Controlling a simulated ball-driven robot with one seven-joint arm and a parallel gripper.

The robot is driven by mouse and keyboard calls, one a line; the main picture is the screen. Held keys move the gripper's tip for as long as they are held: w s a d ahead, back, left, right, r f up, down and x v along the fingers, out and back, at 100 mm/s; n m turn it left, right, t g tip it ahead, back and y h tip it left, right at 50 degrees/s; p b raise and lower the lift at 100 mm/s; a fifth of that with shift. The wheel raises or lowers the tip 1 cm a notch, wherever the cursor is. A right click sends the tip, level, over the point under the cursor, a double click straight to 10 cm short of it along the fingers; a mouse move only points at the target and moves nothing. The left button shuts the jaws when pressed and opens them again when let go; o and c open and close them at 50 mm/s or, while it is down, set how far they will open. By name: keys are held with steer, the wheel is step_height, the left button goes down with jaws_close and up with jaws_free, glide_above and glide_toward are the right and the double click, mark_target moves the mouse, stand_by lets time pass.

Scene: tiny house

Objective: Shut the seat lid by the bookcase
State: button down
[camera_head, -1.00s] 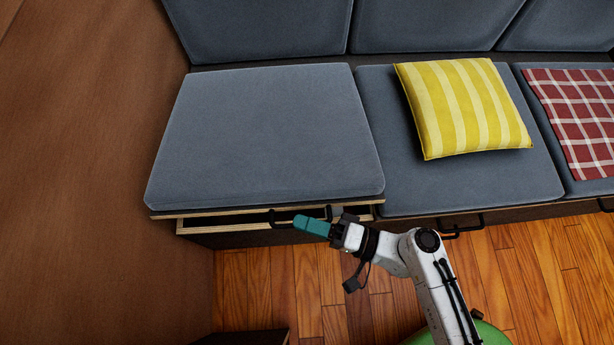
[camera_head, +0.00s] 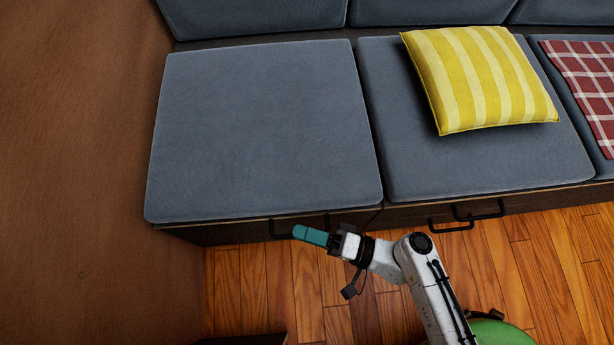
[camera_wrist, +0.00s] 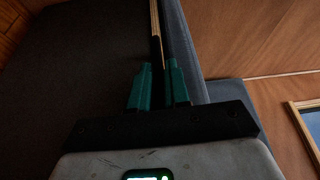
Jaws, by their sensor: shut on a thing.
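The seat lid (camera_head: 260,130) at the left end of the bench carries a grey-blue cushion. My gripper (camera_head: 298,233), with teal fingers, is at that handle, in front of the lid. In the wrist view the fingers (camera_wrist: 158,73) close around the dark handle (camera_wrist: 157,53), beside the plywood edge (camera_wrist: 154,20) and the cushion (camera_wrist: 183,50). The fingers partly hide the handle.
A brown wooden panel (camera_head: 75,170) stands close to the lid's left side. To the right are another cushioned seat (camera_head: 470,165), a yellow striped pillow (camera_head: 485,80) and a red checked cloth (camera_head: 585,85).

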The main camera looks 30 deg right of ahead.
steer(key=shift+d+f, duration=0.1)
steer(key=shift+f, duration=0.55)
steer(key=c, duration=1.4)
jaws_free()
steer(key=shift+o, duration=1.1)
steer(key=shift+r, duration=0.2)
steer(key=p+v, duration=0.2)
steer(key=v, duration=0.8)
steer(key=shift+s+d, duration=0.2)
steer(key=shift+s, duration=0.1)
